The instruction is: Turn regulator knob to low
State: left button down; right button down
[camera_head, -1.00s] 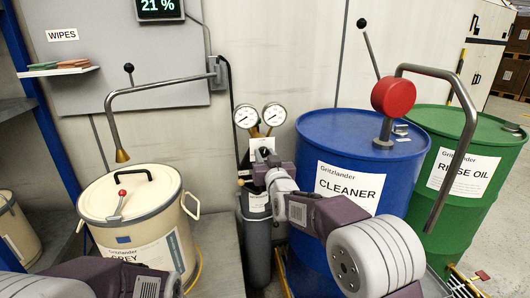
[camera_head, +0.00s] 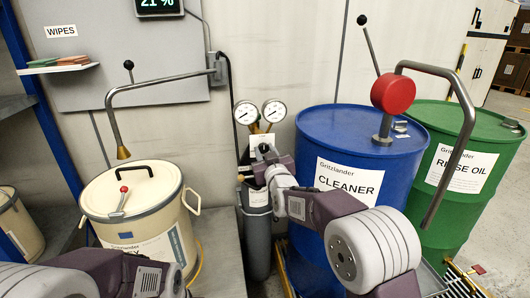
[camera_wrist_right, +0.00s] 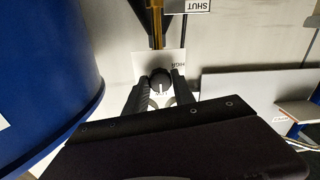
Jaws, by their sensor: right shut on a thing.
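The regulator knob (camera_wrist_right: 160,78) is a small round black knob with a white pointer line, on a white label plate (camera_wrist_right: 147,63) in the right wrist view. The pointer points down in that view, towards lettering that my gripper partly covers; "HIGH" is printed to the right of the knob. My right gripper (camera_wrist_right: 161,90) has one dark finger on each side of the knob and is shut on it. In the head view my right gripper (camera_head: 258,165) is at the regulator, below two gauges, and hides most of it. My left arm enters at bottom left; its fingers are out of view.
Two round gauges (camera_head: 260,113) stand above a grey cylinder (camera_head: 257,240). A blue CLEANER drum (camera_head: 320,240) stands close right of it, with a green RINSE OIL drum (camera_head: 450,215) beyond. A cream lidded drum (camera_head: 140,215) is on the left, under a bent pipe (camera_head: 165,88).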

jog(key=c, duration=1.1)
grip_release()
jog(key=shift+o, duration=0.2)
jog(key=p+v, duration=0.1)
jog(key=v, duration=0.8)
